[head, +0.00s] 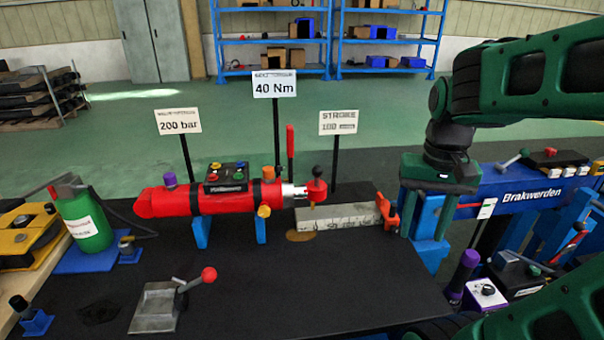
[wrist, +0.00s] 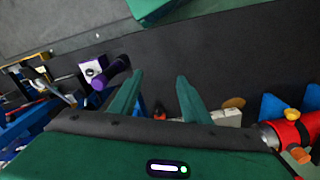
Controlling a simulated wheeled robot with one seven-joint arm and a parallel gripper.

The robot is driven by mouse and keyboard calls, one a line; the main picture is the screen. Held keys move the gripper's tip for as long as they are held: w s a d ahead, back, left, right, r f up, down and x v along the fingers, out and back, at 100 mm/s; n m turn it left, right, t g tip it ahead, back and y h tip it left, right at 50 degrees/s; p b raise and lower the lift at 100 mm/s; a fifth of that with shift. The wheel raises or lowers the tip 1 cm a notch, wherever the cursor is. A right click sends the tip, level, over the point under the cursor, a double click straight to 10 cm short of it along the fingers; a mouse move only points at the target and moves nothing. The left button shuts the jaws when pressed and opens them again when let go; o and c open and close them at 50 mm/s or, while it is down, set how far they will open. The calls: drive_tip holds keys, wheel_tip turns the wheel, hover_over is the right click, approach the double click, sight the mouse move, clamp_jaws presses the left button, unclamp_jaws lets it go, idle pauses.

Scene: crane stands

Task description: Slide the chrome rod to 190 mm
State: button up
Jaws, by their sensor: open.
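The chrome rod (head: 293,190) shows as a short bright length at the right end of the red cylinder (head: 225,197). It also shows in the wrist view (wrist: 269,136). A red end piece with a dark knob (head: 316,188) sits at its tip. A pale marked scale (head: 340,216) lies to the right, with an orange stop (head: 385,210) at its far end. My gripper (head: 424,232) is open and empty, fingers pointing down, right of the scale and apart from the rod. Both fingers (wrist: 158,88) show in the wrist view with nothing between them.
A stroke sign (head: 338,122) stands behind the scale; its figure is blurred. A red upright lever (head: 290,155) rises behind the rod. A red-knobbed lever block (head: 160,305) stands in front. A blue beam (head: 540,190) lies right of my gripper.

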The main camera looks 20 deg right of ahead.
drive_tip(key=w+a+r+m, duration=0.1)
drive_tip(key=w+r, duration=0.2)
drive_tip(key=w, duration=0.4)
drive_tip(key=w+a+r+m, duration=0.1)
drive_tip(key=w+r, duration=0.2)
drive_tip(key=w, duration=0.4)
drive_tip(key=m, duration=0.3)
approach(317, 166)
wheel_tip(317, 166, down, 9)
drive_tip(key=shift+d+f, duration=0.15)
drive_tip(key=shift+f, duration=0.05)
clamp_jaws()
